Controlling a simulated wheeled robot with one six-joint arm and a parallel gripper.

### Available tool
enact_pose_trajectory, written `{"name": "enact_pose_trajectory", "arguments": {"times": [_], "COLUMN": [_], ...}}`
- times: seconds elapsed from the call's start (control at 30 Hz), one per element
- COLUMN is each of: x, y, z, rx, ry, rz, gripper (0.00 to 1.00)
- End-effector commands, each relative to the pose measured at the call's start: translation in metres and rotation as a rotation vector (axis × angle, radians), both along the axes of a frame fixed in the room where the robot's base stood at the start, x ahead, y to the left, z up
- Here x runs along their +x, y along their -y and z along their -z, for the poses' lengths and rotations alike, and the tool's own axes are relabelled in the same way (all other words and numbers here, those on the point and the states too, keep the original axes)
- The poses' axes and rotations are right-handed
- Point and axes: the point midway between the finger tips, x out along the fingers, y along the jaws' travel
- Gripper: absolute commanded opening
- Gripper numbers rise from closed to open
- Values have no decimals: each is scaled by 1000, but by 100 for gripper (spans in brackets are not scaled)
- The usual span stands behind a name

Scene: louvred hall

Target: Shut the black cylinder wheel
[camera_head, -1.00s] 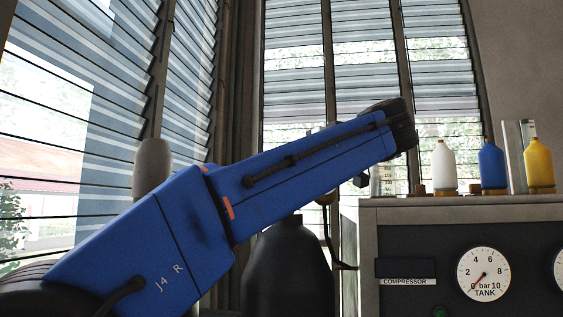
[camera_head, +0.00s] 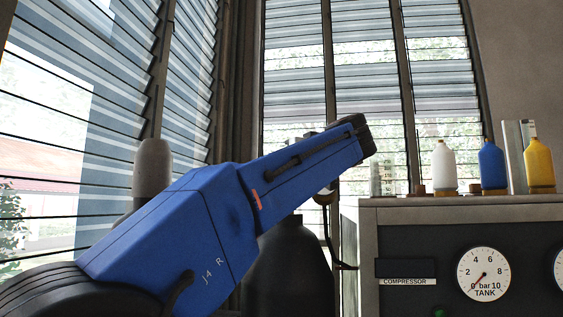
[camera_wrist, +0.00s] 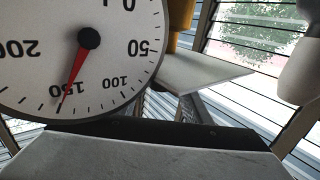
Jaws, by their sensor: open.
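The black cylinder (camera_head: 292,270) stands behind my blue arm in the head view; its dark shoulder and neck show. My arm crosses in front of its top, and I cannot make out the wheel in either view. In the wrist view a large white gauge (camera_wrist: 45,65) with a red needle fills the upper left, very close.
A compressor (camera_head: 460,213) with a tank gauge (camera_head: 484,274) stands at right. White (camera_head: 444,167), blue (camera_head: 492,166) and yellow (camera_head: 539,166) bottles stand on it. A grey cylinder (camera_head: 152,165) is at left. A black hose (camera_head: 329,235) hangs beside the black cylinder. Louvred windows are behind.

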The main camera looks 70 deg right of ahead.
Motion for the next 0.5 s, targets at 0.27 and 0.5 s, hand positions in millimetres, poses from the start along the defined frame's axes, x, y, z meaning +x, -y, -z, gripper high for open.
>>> {"name": "enact_pose_trajectory", "arguments": {"times": [0.27, 0.5], "x": [21, 30], "y": [16, 23], "z": [0, 0], "rx": [1, 0], "ry": [1, 1], "rz": [-2, 0], "gripper": [44, 44]}}
